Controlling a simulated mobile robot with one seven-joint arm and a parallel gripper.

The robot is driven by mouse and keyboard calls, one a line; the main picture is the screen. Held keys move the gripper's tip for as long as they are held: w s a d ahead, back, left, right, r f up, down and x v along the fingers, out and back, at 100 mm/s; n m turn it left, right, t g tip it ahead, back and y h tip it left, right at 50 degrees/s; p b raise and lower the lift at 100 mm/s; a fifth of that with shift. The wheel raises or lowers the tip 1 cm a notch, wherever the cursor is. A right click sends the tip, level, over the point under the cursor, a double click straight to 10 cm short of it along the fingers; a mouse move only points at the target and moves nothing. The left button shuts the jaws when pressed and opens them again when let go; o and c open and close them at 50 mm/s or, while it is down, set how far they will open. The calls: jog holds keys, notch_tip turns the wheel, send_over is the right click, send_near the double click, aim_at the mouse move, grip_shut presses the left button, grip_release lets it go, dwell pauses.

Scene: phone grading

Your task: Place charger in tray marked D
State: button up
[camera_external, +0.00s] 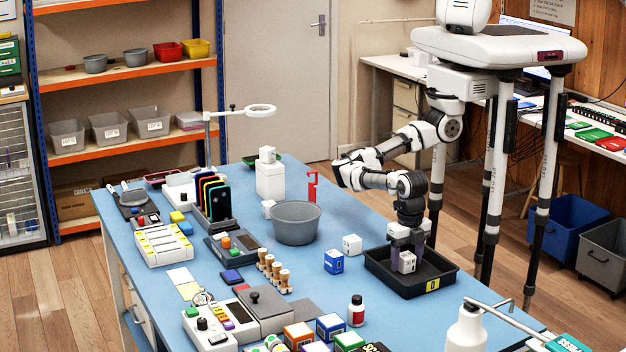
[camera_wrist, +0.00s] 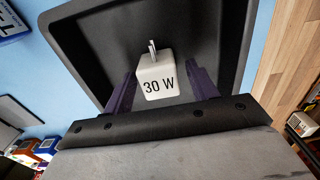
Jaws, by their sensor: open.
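The charger is a white cube (camera_external: 407,262) marked "30 W" with metal prongs. It is inside a black tray (camera_external: 372,270) at the right side of the blue table, and the tray bears a yellow label (camera_external: 432,284) whose letter is too small to read surely. The wrist view shows the charger (camera_wrist: 158,80) against the dark tray floor (camera_wrist: 110,50). My gripper (camera_external: 406,252) points down into the tray. Its purple fingers (camera_wrist: 162,85) are open, one on each side of the charger, with gaps visible. Contact between charger and floor is partly hidden.
A grey bowl (camera_external: 296,224) stands farther left. A small bottle (camera_external: 356,311) and several coloured boxes are in front. Some blue table is clear between the bowl and boxes.

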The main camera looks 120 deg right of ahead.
aim_at(407, 255)
notch_tip(407, 255, up, 12)
jog(key=b, duration=0.1)
